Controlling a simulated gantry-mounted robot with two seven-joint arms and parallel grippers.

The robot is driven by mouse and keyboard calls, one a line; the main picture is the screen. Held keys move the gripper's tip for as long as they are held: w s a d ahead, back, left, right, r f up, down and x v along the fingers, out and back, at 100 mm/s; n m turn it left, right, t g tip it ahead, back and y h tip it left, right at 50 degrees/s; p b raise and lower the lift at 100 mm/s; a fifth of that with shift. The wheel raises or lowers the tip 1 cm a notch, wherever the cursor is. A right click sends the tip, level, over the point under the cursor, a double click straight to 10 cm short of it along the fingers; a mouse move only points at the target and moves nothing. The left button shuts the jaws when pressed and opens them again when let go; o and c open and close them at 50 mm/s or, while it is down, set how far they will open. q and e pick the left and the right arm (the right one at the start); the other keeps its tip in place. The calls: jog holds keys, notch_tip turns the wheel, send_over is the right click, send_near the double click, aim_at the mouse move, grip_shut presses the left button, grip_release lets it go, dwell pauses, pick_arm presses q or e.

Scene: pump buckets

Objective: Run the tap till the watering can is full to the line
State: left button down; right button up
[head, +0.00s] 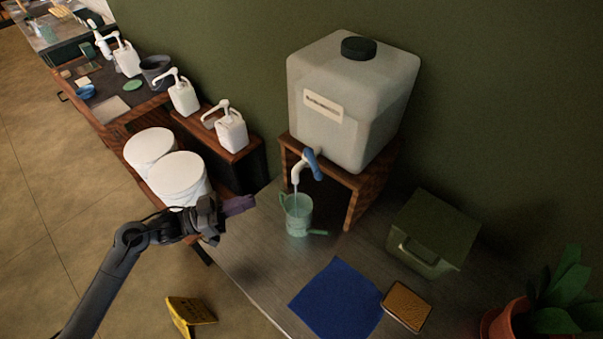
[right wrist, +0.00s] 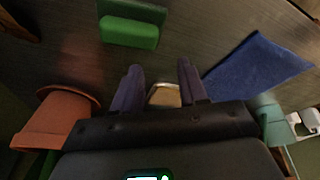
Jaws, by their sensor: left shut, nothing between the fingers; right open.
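The large translucent tank (head: 345,105) with a dark cap stands on a wooden stand (head: 368,185). Its pale tap (head: 297,170) has a blue handle (head: 313,164). A thin pale stream runs from the spout into the green watering can (head: 298,221), which stands upright below it. The fill line and water level are too small to tell. My left gripper (head: 240,204) is shut and empty, left of the can and apart from it. My right gripper (right wrist: 161,80) is open and empty in the right wrist view; it does not show in the head view.
A blue cloth (head: 336,300), a tan sponge (head: 407,305), a green box (head: 433,235) and a potted plant (head: 510,318) occupy the counter's right part. White buckets (head: 180,180) and pump bottles (head: 231,132) are at left. A yellow floor sign (head: 190,312) stands below.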

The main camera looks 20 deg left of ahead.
jog(key=shift+s+d+f, duration=0.15)
jog(key=shift+d+f, duration=0.05)
jog(key=shift+d, duration=0.15)
pick_arm(q)
jog(key=shift+m, duration=0.5)
jog(key=r+p+x, duration=0.1)
jog(key=x, duration=0.3)
jog(key=r+p+x, duration=0.1)
jog(key=x, duration=0.4)
jog(key=a+r+p+x, duration=0.1)
jog(key=x, duration=0.3)
jog(key=shift+w+d+p, duration=0.1)
jog(key=shift+w+p, duration=0.2)
jog(key=shift+w, duration=0.25)
pick_arm(e)
notch_tip(320, 180, up, 4)
jog(key=shift+a+f, duration=0.15)
pick_arm(q)
jog(key=shift+x, duration=0.75)
pick_arm(e)
jog(key=shift+r, duration=0.2)
pick_arm(q)
jog(key=shift+f, duration=0.1)
jog(key=shift+d+p, duration=0.2)
jog(key=shift+p, duration=0.15)
pick_arm(e)
jog(key=shift+r, duration=0.15)
